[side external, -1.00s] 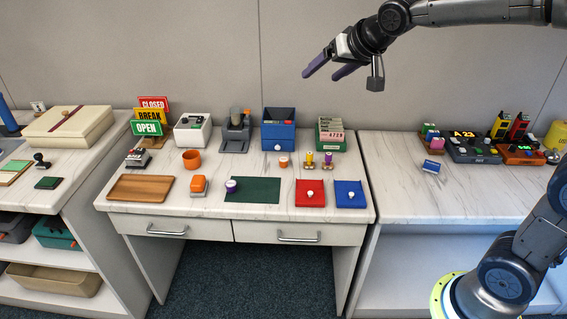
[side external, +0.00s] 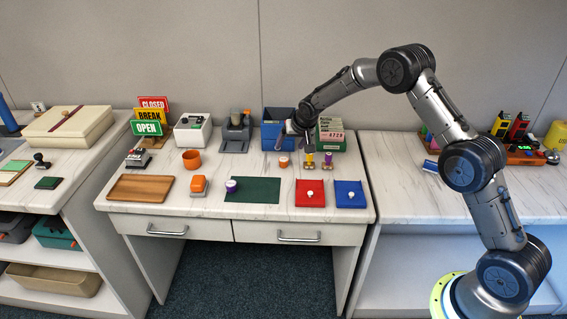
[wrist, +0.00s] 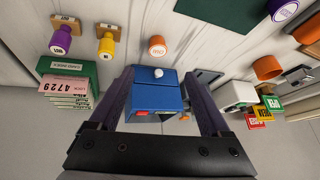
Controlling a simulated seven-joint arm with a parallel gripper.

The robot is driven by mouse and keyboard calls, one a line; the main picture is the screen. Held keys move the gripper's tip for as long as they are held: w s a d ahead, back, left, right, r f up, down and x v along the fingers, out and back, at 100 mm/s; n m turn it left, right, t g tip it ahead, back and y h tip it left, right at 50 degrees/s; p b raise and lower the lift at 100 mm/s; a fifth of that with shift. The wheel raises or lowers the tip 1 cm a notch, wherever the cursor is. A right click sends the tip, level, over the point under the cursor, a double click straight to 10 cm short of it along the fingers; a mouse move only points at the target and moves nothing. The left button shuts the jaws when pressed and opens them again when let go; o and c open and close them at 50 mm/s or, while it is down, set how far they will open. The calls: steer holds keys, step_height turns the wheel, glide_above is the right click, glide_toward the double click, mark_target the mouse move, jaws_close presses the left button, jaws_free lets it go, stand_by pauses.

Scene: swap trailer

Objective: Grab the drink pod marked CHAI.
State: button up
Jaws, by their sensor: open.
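No CHAI mark is legible in either view. A small orange pod with a pale top (side external: 283,161) stands on the white desk, in front of the blue box (side external: 270,132); the orange pod also shows in the wrist view (wrist: 156,45). A purple pod with a white top (side external: 231,186) stands at the left edge of the green mat; in the wrist view it is at the top right (wrist: 285,10), its lettering unreadable. My gripper (side external: 294,144) is open and empty, above the desk's back near the blue box. In the wrist view the blue box appears between its fingers (wrist: 160,75).
Yellow (side external: 309,160) and purple (side external: 328,159) stamps stand right of the orange pod. A green card box (side external: 331,143) is close to my gripper. A grey machine (side external: 236,138) stands left of the blue box. The green mat (side external: 255,190) has bare space.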

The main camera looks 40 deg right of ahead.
mark_target(284, 159)
steer(key=x, duration=0.5)
steer(key=shift+f, duration=0.15)
steer(key=x, duration=0.3)
steer(key=shift+d+f, duration=0.15)
steer(key=shift+f, duration=0.3)
steer(key=shift+w+d+f, duration=0.1)
steer(key=shift+w+f, duration=0.25)
steer(key=shift+f, duration=0.25)
jaws_close()
